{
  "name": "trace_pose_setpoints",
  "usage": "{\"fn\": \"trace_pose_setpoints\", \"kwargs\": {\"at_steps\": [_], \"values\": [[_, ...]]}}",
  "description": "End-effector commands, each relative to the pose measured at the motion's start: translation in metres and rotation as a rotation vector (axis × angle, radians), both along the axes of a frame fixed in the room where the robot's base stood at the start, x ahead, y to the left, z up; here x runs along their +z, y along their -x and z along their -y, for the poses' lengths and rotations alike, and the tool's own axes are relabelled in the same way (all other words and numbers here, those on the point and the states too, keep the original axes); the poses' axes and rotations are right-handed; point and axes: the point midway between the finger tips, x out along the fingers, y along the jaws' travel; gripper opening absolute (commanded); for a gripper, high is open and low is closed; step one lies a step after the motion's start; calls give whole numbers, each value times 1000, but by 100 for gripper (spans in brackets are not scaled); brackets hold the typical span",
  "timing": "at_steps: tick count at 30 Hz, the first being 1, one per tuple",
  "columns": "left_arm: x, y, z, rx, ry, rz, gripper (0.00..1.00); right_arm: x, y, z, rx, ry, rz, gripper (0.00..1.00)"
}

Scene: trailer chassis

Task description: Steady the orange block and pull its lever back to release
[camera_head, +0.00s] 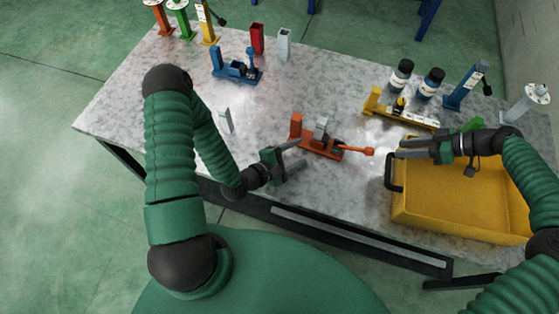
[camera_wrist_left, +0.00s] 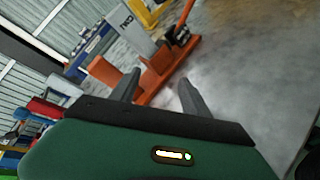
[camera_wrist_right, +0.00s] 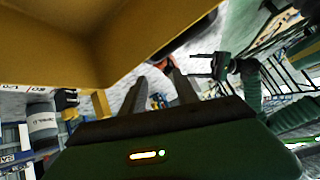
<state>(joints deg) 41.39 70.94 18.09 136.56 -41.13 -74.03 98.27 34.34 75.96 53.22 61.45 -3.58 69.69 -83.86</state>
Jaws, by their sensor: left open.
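The orange block (camera_head: 296,126) stands upright at the left end of an orange base (camera_head: 315,148), mid-table. The lever (camera_head: 357,150) points right and ends in an orange knob. My left gripper (camera_head: 301,153) is open and empty, just in front of the base. In the left wrist view, the orange block (camera_wrist_left: 105,72) and base (camera_wrist_left: 160,78) show beyond its fingertips (camera_wrist_left: 160,85). My right gripper (camera_head: 402,149) is open and empty, right of the knob and over the bin's back left corner. Its fingers (camera_wrist_right: 155,78) stand apart in the right wrist view.
A yellow bin (camera_head: 400,208) with a black handle fills the front right. A yellow fixture (camera_head: 402,115) and two dark bottles (camera_head: 400,76) stand behind my right gripper. A blue fixture (camera_head: 236,70) and a grey block (camera_head: 226,121) are to the left.

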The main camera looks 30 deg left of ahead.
Motion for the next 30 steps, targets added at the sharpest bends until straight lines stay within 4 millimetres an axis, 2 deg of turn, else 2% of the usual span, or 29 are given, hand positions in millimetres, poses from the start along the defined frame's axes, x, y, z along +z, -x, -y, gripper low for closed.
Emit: {"fn": "trace_pose_setpoints", "kwargs": {"at_steps": [1,7,12,15,20,30], "values": [[-7,6,-1,82,132,13,55,0,0,0,0,0,0,36],[-7,30,-18,404,638,138,55,-1,-1,0,0,1,-1,36],[-4,49,-31,554,866,219,55,-1,-1,0,0,0,-1,36],[-4,49,-34,578,903,237,55,-1,-1,0,0,0,-1,36],[-3,26,-37,576,901,239,55,-1,-1,0,0,1,-1,36],[-3,-55,-44,573,899,240,55,-1,-1,0,0,0,-1,36]]}}
